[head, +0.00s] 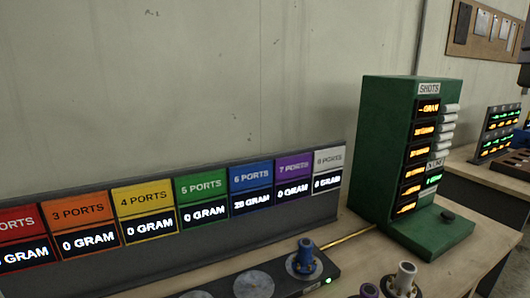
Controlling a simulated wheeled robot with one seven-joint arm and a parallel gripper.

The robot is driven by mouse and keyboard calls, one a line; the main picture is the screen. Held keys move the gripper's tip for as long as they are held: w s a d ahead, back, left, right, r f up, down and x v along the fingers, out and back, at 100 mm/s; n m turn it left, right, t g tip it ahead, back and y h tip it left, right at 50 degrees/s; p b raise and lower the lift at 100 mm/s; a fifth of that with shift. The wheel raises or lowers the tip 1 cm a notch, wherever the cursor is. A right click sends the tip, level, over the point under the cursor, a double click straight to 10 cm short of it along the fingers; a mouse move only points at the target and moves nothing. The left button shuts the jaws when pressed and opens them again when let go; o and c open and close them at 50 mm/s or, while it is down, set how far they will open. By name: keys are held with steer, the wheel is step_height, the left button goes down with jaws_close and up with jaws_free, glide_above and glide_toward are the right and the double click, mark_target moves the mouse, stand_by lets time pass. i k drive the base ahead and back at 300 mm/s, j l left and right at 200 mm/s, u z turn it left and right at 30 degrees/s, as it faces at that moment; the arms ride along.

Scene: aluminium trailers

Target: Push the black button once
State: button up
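A small round black button (447,215) sits on the low front foot of a green cabinet (380,150) labelled "SHOTS", at the right of the head view. The cabinet's front has a column of orange-lit displays (417,154) and several white keys (446,138) beside them. Nothing covers the button. I cannot make out my gripper in this view. A dark shape is cut off at the upper right edge, and I cannot tell what it is.
A long sign panel (190,262) with coloured port labels and gram displays runs along the wall. A dark strip (322,270) with grey discs and a blue-grey knob (305,256) lies before it. A light peg (404,278) stands at the bottom. Another display unit (500,131) stands far right.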

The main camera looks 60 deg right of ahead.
mark_target(448, 216)
steer(key=k+l+z, duration=0.1)
steer(key=z, duration=1.95)
